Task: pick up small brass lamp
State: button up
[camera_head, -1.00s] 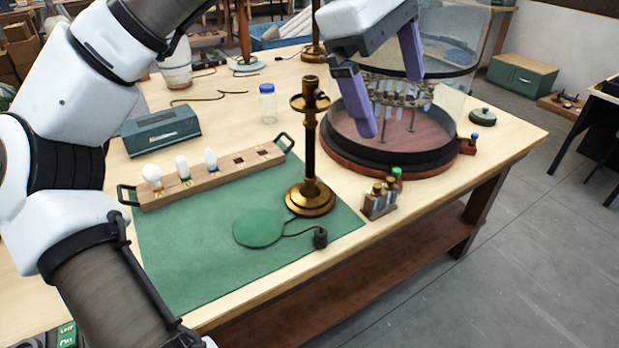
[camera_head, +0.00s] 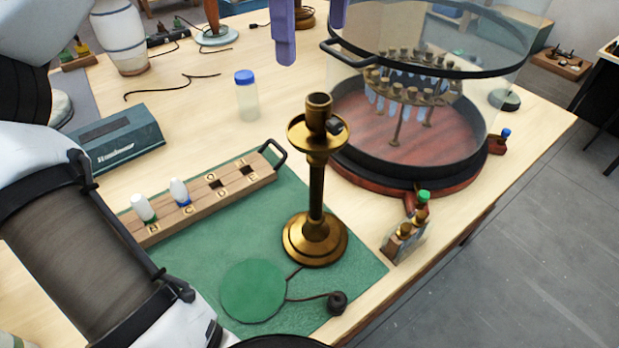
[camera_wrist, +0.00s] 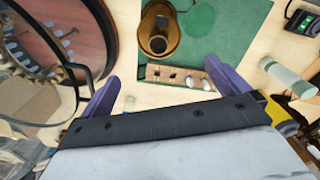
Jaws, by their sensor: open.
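The small brass lamp (camera_head: 316,190) stands upright on the green mat (camera_head: 345,262), with a round base, a dark stem and a brass cup and socket on top. In the wrist view the lamp (camera_wrist: 160,30) shows from above, beyond the fingertips and between their lines. My gripper (camera_head: 310,30) shows purple fingers at the top edge of the head view, above and behind the lamp and apart from it. In the wrist view my gripper (camera_wrist: 168,88) has its two purple fingers wide apart with nothing held between them. A green disc with a dark cord lies before the lamp.
A wooden bulb rack (camera_head: 200,200) with handles lies left of the lamp. A glass-walled round case (camera_head: 410,185) stands close on the right. A small vial holder (camera_head: 405,243) is near the table edge. A blue-capped jar (camera_head: 247,97) and grey box (camera_head: 118,140) stand behind.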

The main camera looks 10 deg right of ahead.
jog(key=b, duration=0.6)
send_over(318, 116)
jog(key=w, duration=0.2)
notch_tip(318, 116, down, 6)
jog(key=shift+s+d+f+p, duration=0.15)
jog(key=shift+f+p, duration=0.2)
jog(key=shift+f, duration=1.6)
jog(key=shift+d+f+p, duration=0.15)
jog(key=shift+f+p, duration=0.2)
jog(key=shift+f, duration=1.55)
jog(key=c, duration=1.9)
jog(key=shift+r, duration=0.1)
jog(key=shift+c, duration=0.2)
